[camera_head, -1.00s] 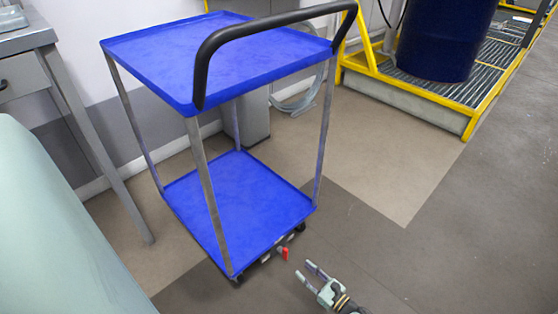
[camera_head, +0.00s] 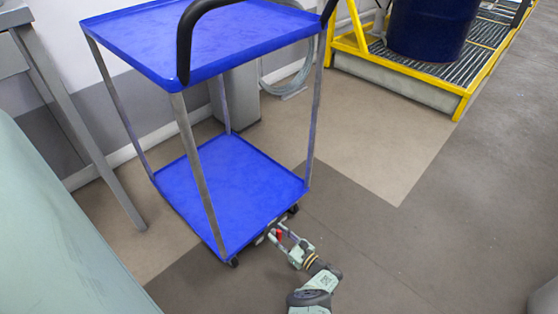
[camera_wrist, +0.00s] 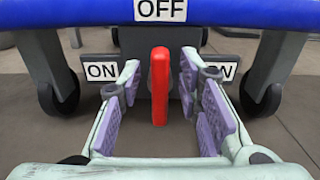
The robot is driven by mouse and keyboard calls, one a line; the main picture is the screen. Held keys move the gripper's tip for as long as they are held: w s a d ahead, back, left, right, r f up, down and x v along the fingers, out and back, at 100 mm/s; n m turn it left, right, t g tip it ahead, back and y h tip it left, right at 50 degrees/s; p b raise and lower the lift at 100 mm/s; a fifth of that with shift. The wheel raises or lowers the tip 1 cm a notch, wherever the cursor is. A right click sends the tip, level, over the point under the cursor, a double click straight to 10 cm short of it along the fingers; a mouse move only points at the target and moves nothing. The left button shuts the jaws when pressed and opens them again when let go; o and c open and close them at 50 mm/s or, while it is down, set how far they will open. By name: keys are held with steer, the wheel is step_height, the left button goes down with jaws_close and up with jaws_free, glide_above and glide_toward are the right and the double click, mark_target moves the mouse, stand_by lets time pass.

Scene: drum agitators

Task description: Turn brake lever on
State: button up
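The red brake lever (camera_wrist: 159,86) stands upright in the middle of the wrist view, below the OFF label (camera_wrist: 161,10) on the blue cart edge. The ON label (camera_wrist: 102,71) is to its left, and another label (camera_wrist: 224,72), partly hidden by a finger, is to its right. My gripper (camera_wrist: 157,92) is open, with its purple-padded fingers on either side of the lever and a gap on both sides. In the head view the lever (camera_head: 279,236) shows small at the cart's lower front edge, between the fingertips of my gripper (camera_head: 281,237).
The blue two-shelf cart (camera_head: 232,186) stands on black wheels (camera_wrist: 58,88). A yellow-framed platform (camera_head: 462,103) with a dark blue drum (camera_head: 428,28) is at the back right. A grey table (camera_head: 60,95) stands at left. The floor right of the cart is clear.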

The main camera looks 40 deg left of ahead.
jaws_close()
steer(key=shift+n, duration=0.3)
stand_by(0.5)
steer(key=n, duration=0.2)
steer(key=shift+s+n, duration=0.1)
steer(key=shift+n, duration=0.3)
steer(key=n, duration=0.3)
steer(key=shift+s+f+n, duration=0.1)
steer(key=shift+n, duration=0.2)
steer(key=n, duration=0.6)
steer(key=shift+s+f, duration=0.1)
steer(key=shift+f, duration=0.05)
steer(key=shift+n, duration=0.3)
